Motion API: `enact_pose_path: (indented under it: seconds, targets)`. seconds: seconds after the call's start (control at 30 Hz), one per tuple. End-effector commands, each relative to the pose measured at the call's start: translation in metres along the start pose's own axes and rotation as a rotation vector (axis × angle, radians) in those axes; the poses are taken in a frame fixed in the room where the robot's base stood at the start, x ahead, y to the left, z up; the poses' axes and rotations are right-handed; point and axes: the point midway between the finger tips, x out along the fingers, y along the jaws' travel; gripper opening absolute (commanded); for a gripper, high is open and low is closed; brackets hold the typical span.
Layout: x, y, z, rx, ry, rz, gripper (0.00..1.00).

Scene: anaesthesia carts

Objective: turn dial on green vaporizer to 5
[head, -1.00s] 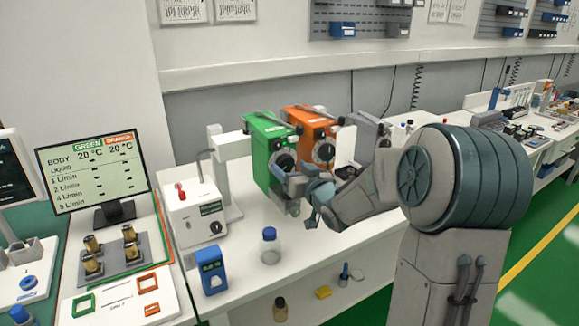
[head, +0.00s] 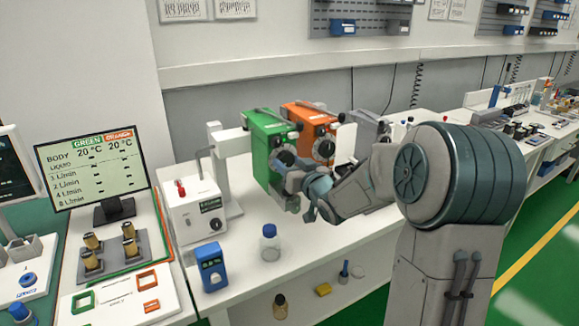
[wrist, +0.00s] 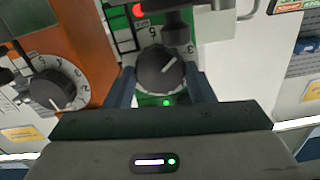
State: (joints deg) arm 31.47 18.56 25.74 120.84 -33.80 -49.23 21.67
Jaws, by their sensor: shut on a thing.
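The green vaporizer (head: 260,135) stands on the white bench, its front face toward my arm. Its dark round dial (wrist: 160,72) shows in the wrist view between my two fingers, with a pale pointer line slanting toward the upper right. Parts of the number scale show around the dial, but the value at the pointer is hard to read. My gripper (wrist: 162,88) is shut on the dial, one finger on each side. In the head view my gripper (head: 290,178) covers part of the vaporizer's lower front.
An orange vaporizer (head: 311,119) with its own dial (wrist: 52,90) stands right beside the green one. A grey unit (head: 367,130) stands farther right. A white box (head: 193,207), a clear bottle (head: 270,246) and a blue meter (head: 211,268) stand on the bench at left.

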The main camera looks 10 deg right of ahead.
Motion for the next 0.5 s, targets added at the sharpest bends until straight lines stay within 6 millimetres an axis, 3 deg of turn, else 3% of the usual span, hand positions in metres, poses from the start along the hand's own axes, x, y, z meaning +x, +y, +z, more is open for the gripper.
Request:
enact_pose_path:
  seconds: [0.5]
  targets:
    - [0.0002, -0.0012, 0.0073, -0.396, 0.004, 0.015, 0.26]
